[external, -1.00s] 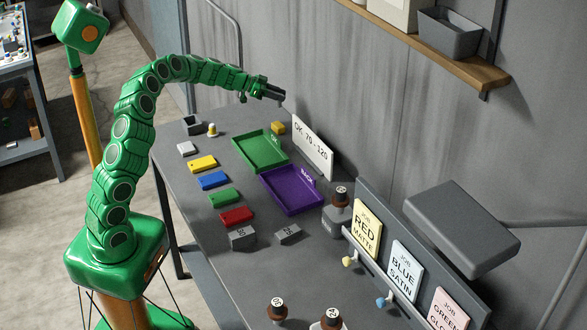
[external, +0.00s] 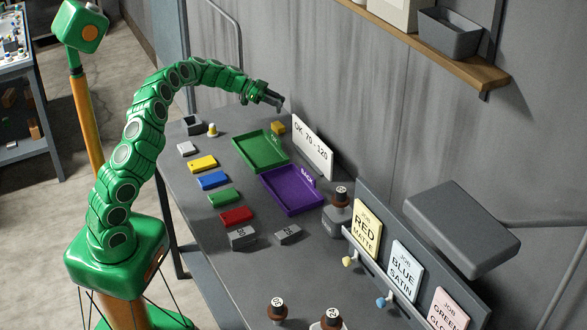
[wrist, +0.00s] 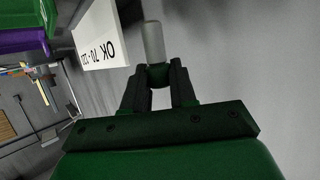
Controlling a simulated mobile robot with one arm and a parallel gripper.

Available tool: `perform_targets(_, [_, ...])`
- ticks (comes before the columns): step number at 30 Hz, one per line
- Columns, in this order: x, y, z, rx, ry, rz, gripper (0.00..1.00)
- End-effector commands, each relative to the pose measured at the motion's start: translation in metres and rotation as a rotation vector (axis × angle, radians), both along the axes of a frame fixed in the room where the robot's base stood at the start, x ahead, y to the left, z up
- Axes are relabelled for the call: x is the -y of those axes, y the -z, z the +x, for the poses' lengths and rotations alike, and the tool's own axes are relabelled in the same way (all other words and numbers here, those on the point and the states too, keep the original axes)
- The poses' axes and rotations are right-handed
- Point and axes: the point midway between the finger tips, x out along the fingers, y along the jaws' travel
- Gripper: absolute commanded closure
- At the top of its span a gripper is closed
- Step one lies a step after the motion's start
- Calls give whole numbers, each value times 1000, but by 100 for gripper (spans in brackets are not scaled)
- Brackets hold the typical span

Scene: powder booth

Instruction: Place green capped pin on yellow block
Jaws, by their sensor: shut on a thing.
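My gripper (external: 273,99) is in the air near the wall, above the back end of the table beyond the green tray. In the wrist view my gripper (wrist: 159,72) is shut on a pin (wrist: 154,42). The pin's pale shaft sticks out past the fingertips, and a dark greenish end sits between the fingers. The pin is too small to make out in the external view. A flat yellow block (external: 203,163) lies on the table at the left, in a row with other coloured blocks.
A green tray (external: 283,163) and a purple tray (external: 316,208) lie mid-table. A white sign (external: 313,147) stands behind them, close below my gripper. Blue (external: 213,180), green (external: 224,198) and red (external: 236,215) blocks line the front. A yellow-capped pin (external: 211,130) stands by a grey box (external: 192,125).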

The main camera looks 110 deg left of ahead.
Motion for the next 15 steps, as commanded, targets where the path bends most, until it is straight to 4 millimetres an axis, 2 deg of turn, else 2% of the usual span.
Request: perform_targets(15, [1, 51, 0, 2, 1, -1, 100])
